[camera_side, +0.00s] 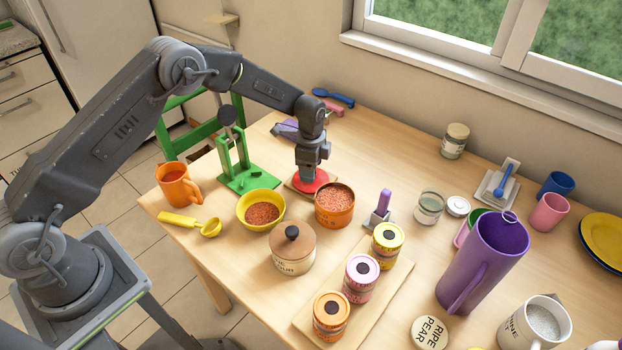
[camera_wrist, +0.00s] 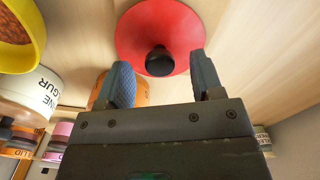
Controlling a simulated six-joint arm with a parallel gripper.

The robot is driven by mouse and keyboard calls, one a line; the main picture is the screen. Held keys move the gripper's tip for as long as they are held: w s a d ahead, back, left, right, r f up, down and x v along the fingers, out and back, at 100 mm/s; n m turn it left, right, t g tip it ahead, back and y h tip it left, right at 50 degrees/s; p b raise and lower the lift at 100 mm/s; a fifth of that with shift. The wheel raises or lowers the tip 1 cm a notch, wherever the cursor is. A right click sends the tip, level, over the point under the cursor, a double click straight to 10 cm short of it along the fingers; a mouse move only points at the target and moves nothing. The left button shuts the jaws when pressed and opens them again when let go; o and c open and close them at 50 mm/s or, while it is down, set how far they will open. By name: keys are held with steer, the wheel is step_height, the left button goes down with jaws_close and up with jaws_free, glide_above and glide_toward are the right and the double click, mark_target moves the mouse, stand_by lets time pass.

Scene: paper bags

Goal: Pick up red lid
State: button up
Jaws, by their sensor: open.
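The red lid (camera_side: 316,184) is a round disc lying on a small wooden board behind the orange pot of reddish grains (camera_side: 334,206). In the wrist view the red lid (camera_wrist: 160,27) shows with a black knob (camera_wrist: 159,62) near its lower edge. My gripper (camera_side: 309,172) is directly over the lid, pointing down and hiding part of it. In the wrist view my gripper (camera_wrist: 161,62) is open, with a blue-grey finger on each side of the knob and a gap to each. I cannot tell whether the fingertips touch the lid.
A green stand (camera_side: 240,178) is close left of my gripper. A yellow bowl (camera_side: 262,222) and a lidded pot (camera_side: 292,262) are in front. A purple-handled tool (camera_side: 384,202) stands to the right. The table behind and right of the lid is mostly clear.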

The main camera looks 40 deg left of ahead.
steer(key=shift+f, duration=0.6)
steer(key=c, duration=1)
